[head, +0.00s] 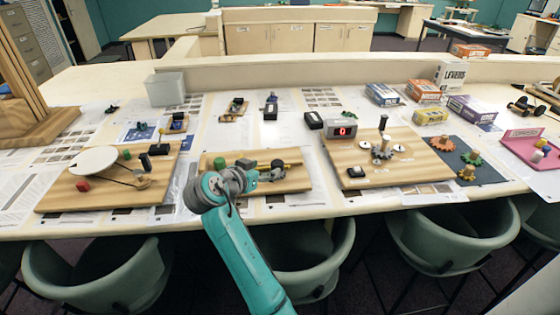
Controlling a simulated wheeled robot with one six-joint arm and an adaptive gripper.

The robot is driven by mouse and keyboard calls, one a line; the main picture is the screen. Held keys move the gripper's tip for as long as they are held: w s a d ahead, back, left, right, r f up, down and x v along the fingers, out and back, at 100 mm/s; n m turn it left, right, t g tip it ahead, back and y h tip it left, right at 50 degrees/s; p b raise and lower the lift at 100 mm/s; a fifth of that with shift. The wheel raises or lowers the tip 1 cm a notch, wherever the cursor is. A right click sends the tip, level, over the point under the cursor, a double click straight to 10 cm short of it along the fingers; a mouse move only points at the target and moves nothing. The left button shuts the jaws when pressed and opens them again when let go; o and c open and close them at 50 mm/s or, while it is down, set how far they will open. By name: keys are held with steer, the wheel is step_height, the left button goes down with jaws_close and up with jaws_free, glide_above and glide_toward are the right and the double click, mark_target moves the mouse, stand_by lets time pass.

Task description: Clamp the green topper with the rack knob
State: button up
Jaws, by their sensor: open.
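The middle wooden board (290,183) lies on the table and bears a small mechanism, partly hidden by my arm. A small green piece (219,163), possibly the green topper, shows at its left part. A dark bar and a small yellowish knob-like piece (277,165) show at its right part; I cannot tell for sure that this is the rack knob. My gripper (250,174) is over the middle of this board, between the green piece and the yellowish piece. It is open and seems to hold nothing. Whether it touches anything is too small to tell.
The left board (60,194) carries a white disc, a red block and a green cylinder. A grey bin (165,88) and several small boxes stand farther back. Green chairs (100,275) line the front edge.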

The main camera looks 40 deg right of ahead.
mark_target(276, 163)
steer(key=x, duration=0.8)
steer(key=shift+w+d+f, duration=0.1)
steer(key=shift+d+f, duration=0.1)
steer(key=shift+d, duration=0.05)
steer(key=c, duration=1.2)
